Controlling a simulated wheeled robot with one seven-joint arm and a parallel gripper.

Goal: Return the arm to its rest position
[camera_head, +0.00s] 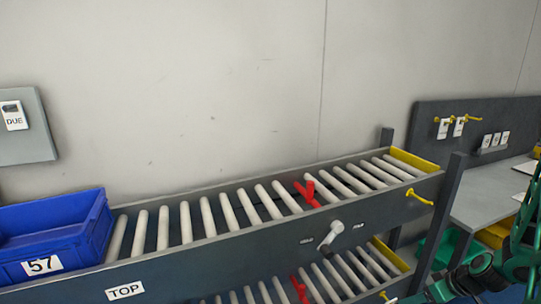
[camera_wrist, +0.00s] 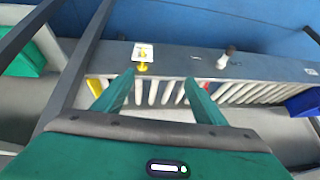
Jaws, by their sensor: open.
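My gripper (camera_wrist: 160,88) shows in the wrist view with its two green fingers spread apart and nothing between them. Beyond the fingers lies the grey side rail of the roller rack (camera_wrist: 270,69), with a yellow peg (camera_wrist: 143,67) just above the gap between the fingertips. In the head view my green arm is at the lower right edge, beside the right end of the roller rack (camera_head: 230,245). The fingers cannot be made out there.
A blue crate (camera_head: 45,275) marked 57 sits on the rack's left end. Red stops (camera_head: 308,194) and a white-grey lever (camera_head: 329,236) are on the rack. A grey bench (camera_head: 485,205) stands at right, below a dark board (camera_head: 480,118) with tags. A grey post (camera_head: 440,220) rises near my arm.

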